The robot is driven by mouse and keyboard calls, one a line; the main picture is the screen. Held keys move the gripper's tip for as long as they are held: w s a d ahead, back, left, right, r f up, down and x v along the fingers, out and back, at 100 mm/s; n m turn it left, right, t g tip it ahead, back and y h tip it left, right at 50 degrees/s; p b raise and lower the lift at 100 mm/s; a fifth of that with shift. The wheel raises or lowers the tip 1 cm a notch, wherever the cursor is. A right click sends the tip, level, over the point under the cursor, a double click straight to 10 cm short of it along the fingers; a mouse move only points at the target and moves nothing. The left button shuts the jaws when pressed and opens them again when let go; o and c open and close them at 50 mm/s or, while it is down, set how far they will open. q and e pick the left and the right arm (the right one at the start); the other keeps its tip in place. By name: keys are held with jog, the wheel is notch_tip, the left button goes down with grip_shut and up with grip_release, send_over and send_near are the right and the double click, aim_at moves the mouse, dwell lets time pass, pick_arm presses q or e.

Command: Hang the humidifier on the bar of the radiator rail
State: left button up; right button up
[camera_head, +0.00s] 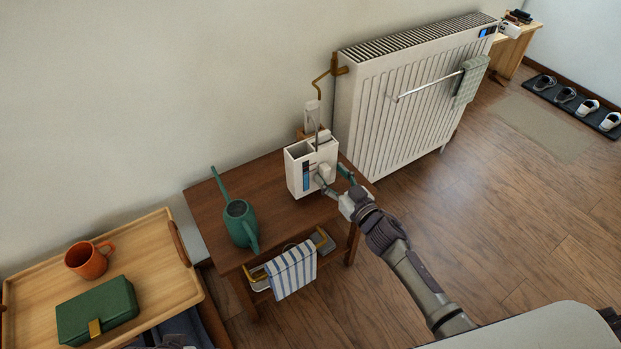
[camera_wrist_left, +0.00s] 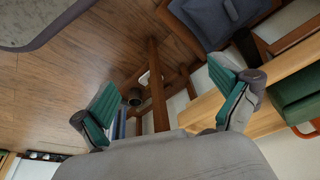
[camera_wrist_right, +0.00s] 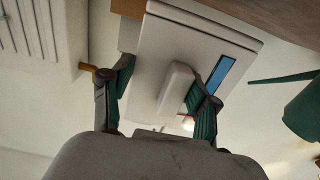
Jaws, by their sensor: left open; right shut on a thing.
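The humidifier (camera_head: 297,178) is a white box with open slots on top, a blue gauge and a raised front block. A thin metal piece rises above it. It is upright over the brown side table (camera_head: 203,211); I cannot tell if it touches the top. My right gripper (camera_head: 334,181) is shut on it from the front; the right wrist view shows its fingers beside the block on the humidifier (camera_wrist_right: 190,42). The rail bar (camera_head: 428,86) runs across the white radiator (camera_head: 376,125), with a grey-green cloth (camera_head: 471,80) on its far end. My left gripper (camera_wrist_left: 165,98) is open and empty.
A green watering can (camera_head: 240,222) stands on the side table, left of the humidifier. A striped towel (camera_head: 291,270) hangs at its front. A wooden tray (camera_head: 150,240) holds an orange mug (camera_head: 88,260) and a green box (camera_head: 97,311). The bar's near part is bare. Floor before the radiator is clear.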

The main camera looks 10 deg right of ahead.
pick_arm(q)
notch_tip(320, 180, down, 11)
jog(key=p, duration=0.3)
jog(key=shift+s+g, duration=0.3)
jog(key=shift+s, duration=0.1)
dwell(1.3)
jog(key=shift+s+r, duration=0.1)
